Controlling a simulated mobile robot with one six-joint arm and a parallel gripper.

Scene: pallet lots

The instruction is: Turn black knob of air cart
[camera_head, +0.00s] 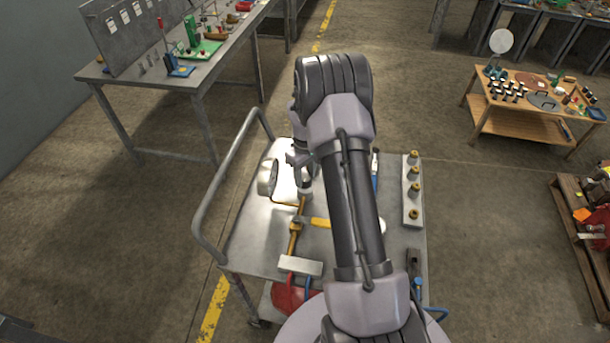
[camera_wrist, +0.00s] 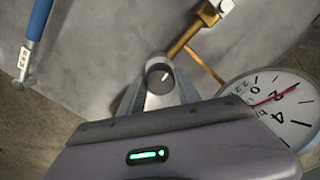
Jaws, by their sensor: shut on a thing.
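The air cart (camera_head: 250,238) is a grey metal trolley with a tubular handle at its left. A brass pipe assembly (camera_head: 293,242) with a yellow lever stands on its top. A round white gauge with a red needle (camera_wrist: 290,118) sits right of my gripper in the wrist view; in the head view it is seen nearly edge-on (camera_head: 267,178). The black knob (camera_wrist: 159,76), with a white mark on its face, is at the end of the brass pipe. My gripper (camera_wrist: 160,88) is shut on the knob, a finger on each side.
A strip with several brass fittings (camera_head: 413,206) lies at the cart's right side. A blue-handled tool (camera_wrist: 34,28) lies on the cart top. Workbenches stand at the back left (camera_head: 150,78) and right (camera_head: 520,121). The floor between is clear.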

